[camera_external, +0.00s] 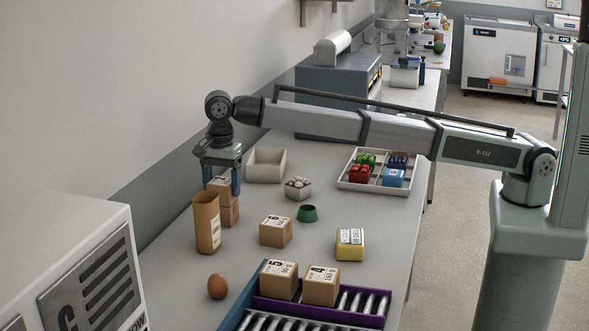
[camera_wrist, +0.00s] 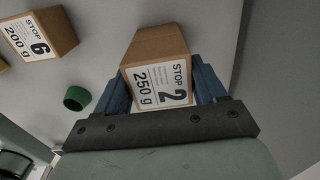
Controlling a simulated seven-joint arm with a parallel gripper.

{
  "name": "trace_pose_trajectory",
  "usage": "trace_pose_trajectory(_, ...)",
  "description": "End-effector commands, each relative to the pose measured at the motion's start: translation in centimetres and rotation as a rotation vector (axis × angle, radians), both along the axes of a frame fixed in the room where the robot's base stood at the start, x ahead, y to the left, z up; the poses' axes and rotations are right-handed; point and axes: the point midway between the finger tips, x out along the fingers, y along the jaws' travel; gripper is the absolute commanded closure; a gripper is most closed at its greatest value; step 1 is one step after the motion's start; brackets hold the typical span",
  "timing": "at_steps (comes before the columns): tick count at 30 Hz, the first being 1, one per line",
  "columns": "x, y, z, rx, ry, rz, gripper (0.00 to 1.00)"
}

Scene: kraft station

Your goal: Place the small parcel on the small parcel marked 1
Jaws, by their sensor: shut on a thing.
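My gripper (camera_external: 222,181) is at the back left of the table, pointing down. It is shut on a small brown parcel (camera_external: 221,188), with one blue finger on each side. In the wrist view this parcel (camera_wrist: 160,75) carries a white label reading STOP 2, 250 g. Directly below it in the outside view is another small brown parcel (camera_external: 231,214), partly hidden by a tall brown cylinder. The two look stacked, but I cannot tell whether the held one rests fully on it. The lower parcel's number is not readable, and it is hidden in the wrist view.
The tall brown cylinder (camera_external: 207,222) stands close in front of the stack. A parcel marked 6 (camera_external: 275,232), a green ring (camera_external: 307,213) and a yellow labelled block (camera_external: 350,245) stand rightward. Parcels 5 (camera_external: 279,281) and 4 (camera_external: 321,287) sit on a roller rack. An egg (camera_external: 217,286) lies in front.

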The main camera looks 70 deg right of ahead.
Motion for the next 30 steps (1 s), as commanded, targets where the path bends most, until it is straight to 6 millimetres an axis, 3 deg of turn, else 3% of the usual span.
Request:
trace_pose_trajectory(7, 0.0, 0.0, -0.3, 0.000, 0.000, 0.000, 0.70)
trace_pose_trajectory(8, 0.0, 0.0, -0.3, 0.000, 0.001, 0.000, 0.28)
trace_pose_trajectory(15, 0.0, 0.0, -0.2, 0.000, 0.000, 0.000, 0.05)
trace_pose_trajectory(25, 0.0, 0.0, 0.1, 0.000, 0.000, 0.000, 0.04)
trace_pose_trajectory(30, 0.1, 0.0, 2.1, 0.000, -0.001, 0.000, 0.04)
